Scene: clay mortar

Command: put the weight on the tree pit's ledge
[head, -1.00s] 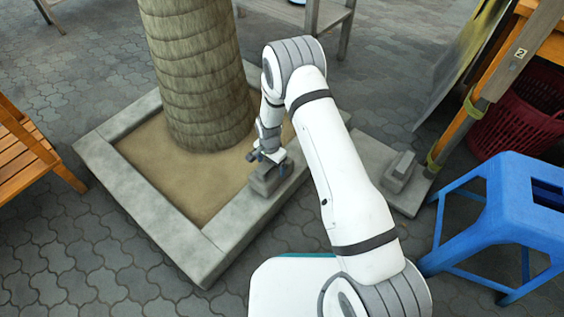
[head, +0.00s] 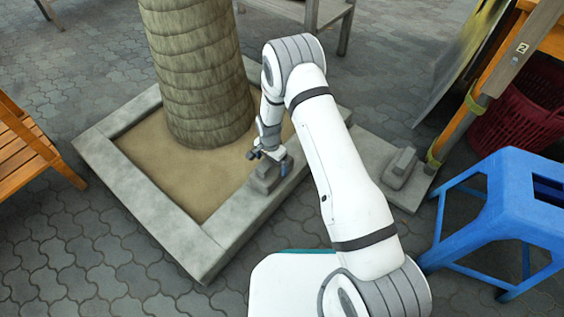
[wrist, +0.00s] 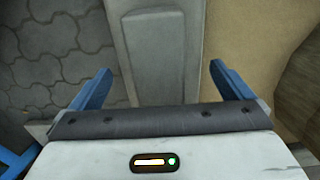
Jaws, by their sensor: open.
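The weight (head: 264,178), a grey block, rests on the front right stretch of the tree pit's concrete ledge (head: 232,222). In the wrist view the weight (wrist: 158,50) lies lengthwise along the ledge (wrist: 196,25), with sand on one side and paving on the other. My gripper (head: 268,160) is open just above the weight. Its two blue fingers stand apart on either side of the block in the wrist view, with visible gaps, and hold nothing.
A palm trunk (head: 200,75) rises from the sand (head: 165,175) inside the ledge. A similar grey block (head: 401,166) sits on a slab (head: 412,196) to the right. A blue stool (head: 508,205) and red basket (head: 520,110) stand at right, a wooden bench (head: 25,145) at left.

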